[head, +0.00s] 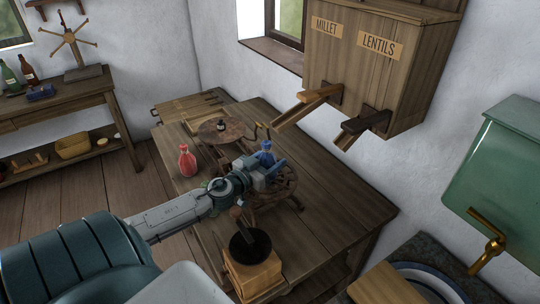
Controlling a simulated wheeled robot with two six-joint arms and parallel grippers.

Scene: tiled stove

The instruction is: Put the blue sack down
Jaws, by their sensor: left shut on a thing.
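The blue sack (266,147) is in my left gripper (270,169), which is shut on it. The gripper is over a round dark wooden piece (289,184) on the table. The sack's lower part is hidden by the fingers, so I cannot tell whether it touches the wood. A red sack-like or bottle-like thing (187,160) stands on the table to the left, apart from the gripper. My right gripper is not in view.
The wooden table (335,212) is bare toward its right side. Behind the gripper is a round wooden disc (213,134) with a small dark item on it. A grinder-like box (253,276) stands at the front. A grain bin (362,75) with two chutes overhangs the back right.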

